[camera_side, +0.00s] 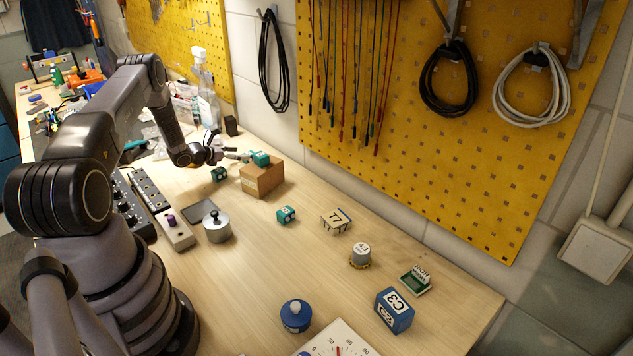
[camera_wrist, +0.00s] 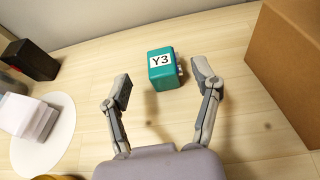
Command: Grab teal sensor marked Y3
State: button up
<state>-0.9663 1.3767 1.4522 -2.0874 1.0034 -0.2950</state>
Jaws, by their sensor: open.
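The teal sensor marked Y3 (camera_wrist: 161,76) lies on the wooden bench in the wrist view, its white label facing up. My gripper (camera_wrist: 163,83) is open and empty, with one finger on each side of the near part of the sensor in the picture. Neither finger visibly touches it. In the side view my gripper (camera_side: 235,155) is above the bench, near the box.
A black block (camera_wrist: 30,61) and a pale object on a white disc (camera_wrist: 58,140) are at left.

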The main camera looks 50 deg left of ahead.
aim_at(251, 152)
jog(key=x, duration=0.5)
jog(key=shift+w, duration=0.2)
jog(key=shift+c, duration=0.3)
grip_shut()
